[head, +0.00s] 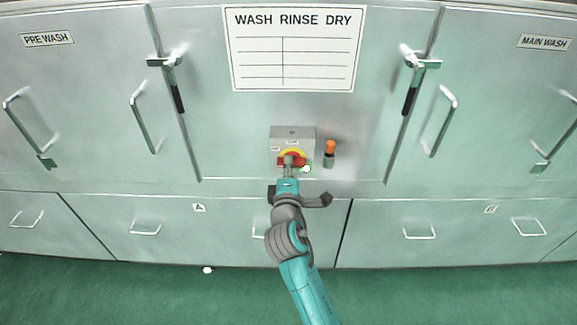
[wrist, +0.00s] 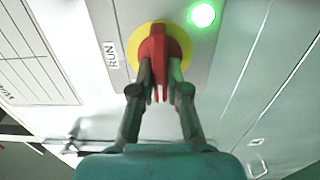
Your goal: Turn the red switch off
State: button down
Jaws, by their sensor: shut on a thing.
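The red switch (head: 299,162) sits on a yellow round plate (head: 292,152) on a small grey box (head: 279,134) on the front of the machine. In the wrist view the red switch (wrist: 157,44) has its handle upright in the picture, over the yellow plate (wrist: 184,45). A RUN label (wrist: 111,54) lies to its left. My gripper (head: 289,161) is at the switch and hides part of it. In the wrist view my gripper (wrist: 159,76) has one finger on each side of the red handle and is shut on it. A green lamp (wrist: 203,14) glows beside the switch.
An orange-topped beacon (head: 330,148) stands right of the box. Door latches (head: 178,96) and (head: 410,97) and bar handles flank the middle panel. A WASH RINSE DRY board (head: 293,75) hangs above. Drawers lie below; the green floor (head: 130,295) in front looks mostly clear.

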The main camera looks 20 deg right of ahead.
jog(key=c, duration=1.2)
grip_release()
jog(key=shift+o, duration=0.2)
jog(key=shift+s, duration=0.1)
jog(key=v, duration=1.2)
jog(key=shift+f, duration=0.1)
jog(key=s+d+f+m+g+y, duration=0.1)
jog(key=s+f+m+y, duration=0.15)
jog(key=s+f, duration=0.55)
jog(key=s+d+f+m+g+y, duration=0.1)
jog(key=s+d+f+y, duration=0.15)
jog(key=s+f, duration=0.55)
jog(key=s+r+m, duration=0.2)
jog(key=s+m, duration=0.1)
jog(key=s, duration=0.5)
jog(key=s+d+r+m, duration=0.1)
jog(key=s+m, duration=0.3)
jog(key=s, duration=0.5)
jog(key=s+r+m, duration=0.3)
jog(key=s+m, duration=0.1)
jog(key=s, duration=0.4)
jog(key=shift+s+d+r+y, duration=0.2)
jog(key=shift+s+y, duration=0.1)
